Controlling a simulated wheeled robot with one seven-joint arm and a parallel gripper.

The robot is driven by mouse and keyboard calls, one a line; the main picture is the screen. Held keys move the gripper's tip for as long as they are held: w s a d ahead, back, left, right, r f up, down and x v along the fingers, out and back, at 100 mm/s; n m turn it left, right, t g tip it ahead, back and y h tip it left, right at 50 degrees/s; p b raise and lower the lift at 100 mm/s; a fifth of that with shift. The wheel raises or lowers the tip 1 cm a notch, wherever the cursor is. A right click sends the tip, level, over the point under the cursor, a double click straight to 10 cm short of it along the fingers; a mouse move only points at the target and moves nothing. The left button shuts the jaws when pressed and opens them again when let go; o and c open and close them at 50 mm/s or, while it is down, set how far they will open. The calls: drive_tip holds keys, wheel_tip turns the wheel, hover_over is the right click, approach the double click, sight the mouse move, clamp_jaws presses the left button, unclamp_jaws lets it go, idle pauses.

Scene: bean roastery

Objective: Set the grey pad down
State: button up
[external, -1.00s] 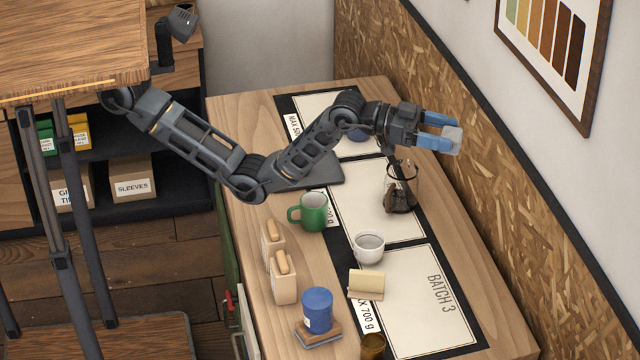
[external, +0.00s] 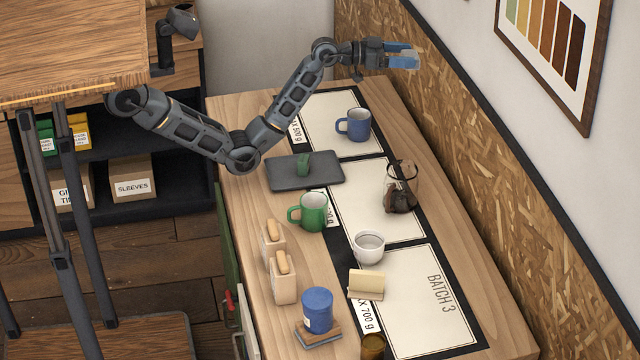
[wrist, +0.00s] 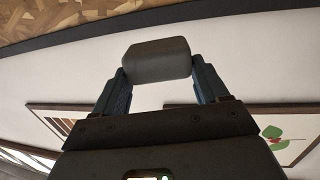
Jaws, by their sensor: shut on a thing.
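My gripper (external: 402,58) is shut on the grey pad (wrist: 157,59). In the wrist view the pad is a rounded grey block held between the blue fingertips. In the external view the gripper is high above the far end of the wooden table (external: 240,115), near the chipboard wall panel. There the pad is mostly hidden by the fingers.
Below are a blue mug (external: 355,125), a dark tray (external: 275,177) with a green item (external: 303,163), a glass carafe (external: 401,188), a green mug (external: 311,212) and a white cup (external: 368,247). Chipboard (external: 480,160) lines the right side.

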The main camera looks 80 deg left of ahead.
drive_tip(key=s+a+f+y, duration=0.1)
drive_tip(key=s+a, duration=0.4)
drive_tip(key=a, duration=0.4)
drive_tip(key=s+a+f+n, duration=0.1)
drive_tip(key=s+a, duration=0.4)
drive_tip(key=a, duration=0.3)
drive_tip(key=s+a+f+y, duration=0.1)
drive_tip(key=s+a, duration=0.4)
drive_tip(key=a, duration=0.4)
drive_tip(key=s+a+f, duration=0.1)
drive_tip(key=s+a, duration=0.5)
drive_tip(key=s, duration=0.6)
drive_tip(key=s+a+f+n+y+b, duration=0.1)
drive_tip(key=s+a, duration=0.5)
drive_tip(key=s, duration=0.7)
drive_tip(key=shift+s+a+f, duration=0.15)
drive_tip(key=shift+f, duration=0.05)
hover_over(238, 112)
wheel_tip(238, 112, down, 25)
drive_tip(key=shift+s+r, duration=0.1)
drive_tip(key=shift+f, duration=1.4)
drive_tip(key=shift+f+b, duration=0.25)
drive_tip(key=shift+b, duration=0.15)
